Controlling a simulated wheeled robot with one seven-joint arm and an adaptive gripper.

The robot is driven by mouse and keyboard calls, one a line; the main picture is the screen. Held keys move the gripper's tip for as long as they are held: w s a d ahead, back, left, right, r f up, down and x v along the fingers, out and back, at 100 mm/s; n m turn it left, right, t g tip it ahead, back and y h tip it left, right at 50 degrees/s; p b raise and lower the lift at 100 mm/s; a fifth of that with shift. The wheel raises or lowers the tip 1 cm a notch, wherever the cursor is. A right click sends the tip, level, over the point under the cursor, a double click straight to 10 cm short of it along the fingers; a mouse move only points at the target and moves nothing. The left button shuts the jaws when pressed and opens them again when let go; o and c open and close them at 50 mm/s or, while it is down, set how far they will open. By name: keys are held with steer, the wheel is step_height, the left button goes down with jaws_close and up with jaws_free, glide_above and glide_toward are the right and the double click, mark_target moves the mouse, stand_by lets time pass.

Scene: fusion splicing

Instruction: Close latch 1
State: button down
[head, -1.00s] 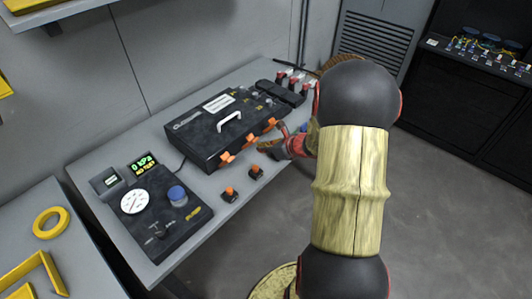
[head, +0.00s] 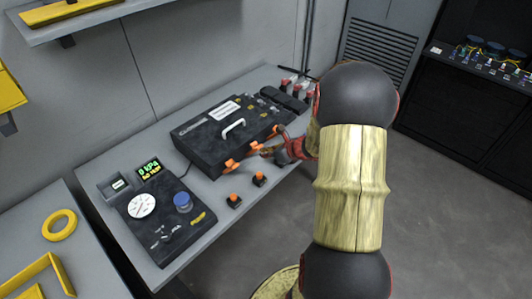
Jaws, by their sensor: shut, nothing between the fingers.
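The black case (head: 205,130) with a white handle (head: 233,128) lies on the grey table, lid down. Orange latches sit along its front edge. The left front latch (head: 231,165) shows clearly; another orange part (head: 256,147) shows to its right, close to my gripper. I cannot tell which latch is number 1 or whether it is fastened. My gripper (head: 270,151) is shut and empty, at the case's front edge, its tip near the orange parts. Whether it touches a latch cannot be told. My arm hides the case's right front and part of the table.
Two small black blocks with orange tops (head: 234,201) (head: 259,179) stand on the table before the case. A pump panel (head: 165,222) with gauge and blue knob is at the left. Red-topped items (head: 287,84) stand at the back right.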

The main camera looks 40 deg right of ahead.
mark_target(258, 147)
steer(key=shift+w+r+p, duration=0.15)
steer(key=shift+r+p, duration=0.15)
steer(key=shift+p, duration=0.3)
steer(key=w+r+g+p, duration=0.1)
steer(key=p, duration=0.4)
steer(key=w+r+g+p, duration=0.1)
steer(key=g+p, duration=0.1)
steer(key=p, duration=0.4)
steer(key=shift+w+a+r, duration=0.15)
steer(key=shift+w+r, duration=0.15)
steer(key=shift+r, duration=0.05)
steer(key=shift+w+r+p, duration=0.2)
steer(key=shift+w+p, duration=0.3)
steer(key=shift+p, duration=0.6)
steer(key=shift+w+a+r+p, duration=0.1)
steer(key=shift+w+r+p, duration=0.2)
steer(key=shift+w, duration=0.4)
steer(key=shift+w+r+p, duration=0.15)
steer(key=shift+w+p, duration=0.25)
steer(key=shift+w, duration=0.3)
